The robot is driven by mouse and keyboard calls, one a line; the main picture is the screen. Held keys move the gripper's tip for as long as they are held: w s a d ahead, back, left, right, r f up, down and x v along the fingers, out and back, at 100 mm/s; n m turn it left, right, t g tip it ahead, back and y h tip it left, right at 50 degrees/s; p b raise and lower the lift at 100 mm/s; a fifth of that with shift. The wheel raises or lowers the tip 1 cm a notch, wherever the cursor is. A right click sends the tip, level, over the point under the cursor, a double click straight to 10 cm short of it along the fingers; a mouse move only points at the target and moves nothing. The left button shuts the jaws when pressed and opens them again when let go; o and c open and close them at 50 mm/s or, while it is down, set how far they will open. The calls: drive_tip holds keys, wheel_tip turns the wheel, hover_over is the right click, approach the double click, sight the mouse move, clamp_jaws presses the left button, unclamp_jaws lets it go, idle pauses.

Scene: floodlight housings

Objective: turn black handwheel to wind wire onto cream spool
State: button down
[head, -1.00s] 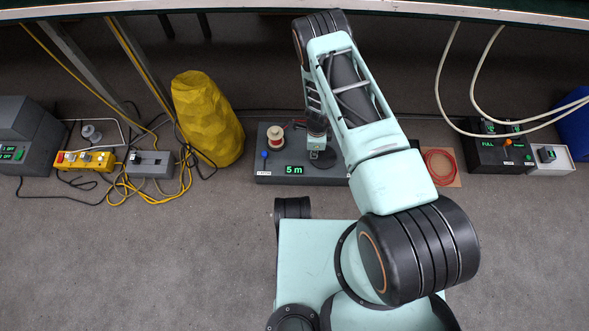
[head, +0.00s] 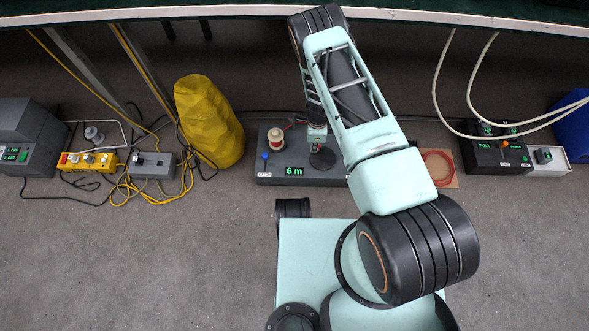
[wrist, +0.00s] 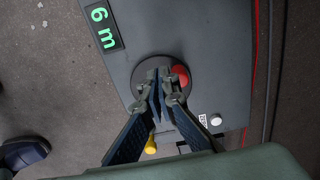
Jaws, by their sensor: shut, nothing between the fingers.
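A dark grey winder box (head: 335,177) stands on the floor, its green display (head: 294,171) reading 6 m. The cream spool (head: 276,144) sits upright at its back left with reddish wire around it. The round black handwheel (head: 322,159) lies flat on the box top, right of the spool. In the wrist view the handwheel (wrist: 147,86) shows a red knob (wrist: 182,75) near its rim. My gripper (wrist: 163,74) is shut and empty, its tips over the handwheel beside the red knob; I cannot tell whether they touch. The spool is out of the wrist view.
A blue knob (head: 264,155) rises from the box's left side. A red wire coil (head: 438,166) lies on a board to the right. A yellow lumpy bag (head: 207,120) stands left of the box. A table edge (head: 200,10) runs overhead. The floor in front is clear.

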wheel_tip(320, 180, up, 4)
drive_tip(key=shift+r+p, duration=0.2)
drive_tip(key=shift+p, duration=0.95)
